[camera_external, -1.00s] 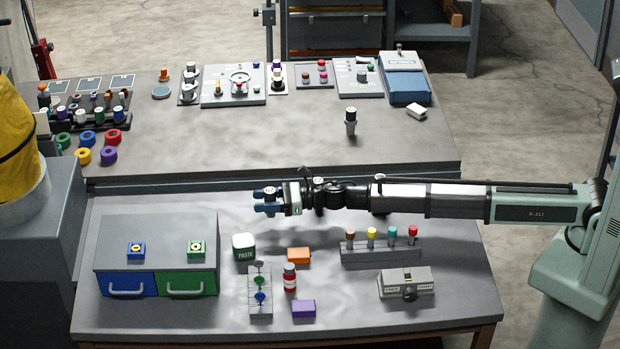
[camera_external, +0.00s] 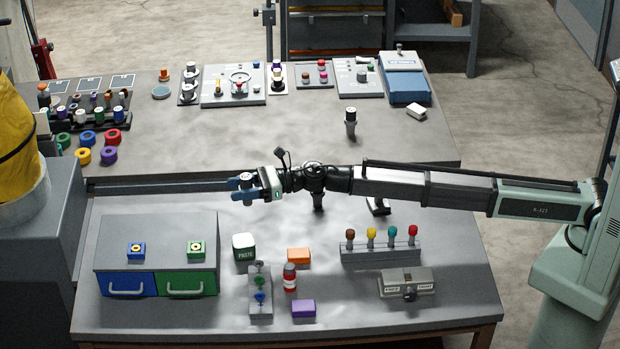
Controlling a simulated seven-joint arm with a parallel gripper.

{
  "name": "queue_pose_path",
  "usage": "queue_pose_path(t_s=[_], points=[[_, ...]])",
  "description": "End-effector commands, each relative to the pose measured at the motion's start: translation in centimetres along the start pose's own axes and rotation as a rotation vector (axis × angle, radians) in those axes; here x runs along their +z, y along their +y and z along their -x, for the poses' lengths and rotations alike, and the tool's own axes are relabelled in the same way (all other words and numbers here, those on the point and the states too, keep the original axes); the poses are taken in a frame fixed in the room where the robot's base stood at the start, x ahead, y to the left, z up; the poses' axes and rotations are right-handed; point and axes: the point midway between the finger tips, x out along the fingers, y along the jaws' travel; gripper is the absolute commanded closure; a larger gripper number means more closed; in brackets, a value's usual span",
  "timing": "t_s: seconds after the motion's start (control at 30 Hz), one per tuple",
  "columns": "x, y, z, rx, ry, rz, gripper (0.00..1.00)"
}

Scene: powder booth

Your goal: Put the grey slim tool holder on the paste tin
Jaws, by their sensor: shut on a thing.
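My gripper (camera_external: 246,191) has blue fingers and is shut on a slim grey piece with a pale top, which looks like the grey slim tool holder (camera_external: 246,178). It is held roughly upright, above and behind the paste tin in the picture, clear of it. The fingers hide its middle. The top of the tin looks bare.
A drawer box (camera_external: 155,240) stands left of the tin. An orange block (camera_external: 299,255), a grey rack with green and blue pieces (camera_external: 260,300) and a red bottle (camera_external: 289,278) stand close by. Another dark holder (camera_external: 350,122) stands on the back table.

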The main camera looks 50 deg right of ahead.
Motion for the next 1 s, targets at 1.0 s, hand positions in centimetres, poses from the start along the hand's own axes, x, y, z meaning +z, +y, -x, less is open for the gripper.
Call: queue_pose_path(t_s=[1.0], points=[[-6.9,3.2,-2.4,0.204,-0.001,0.000,0.97]])
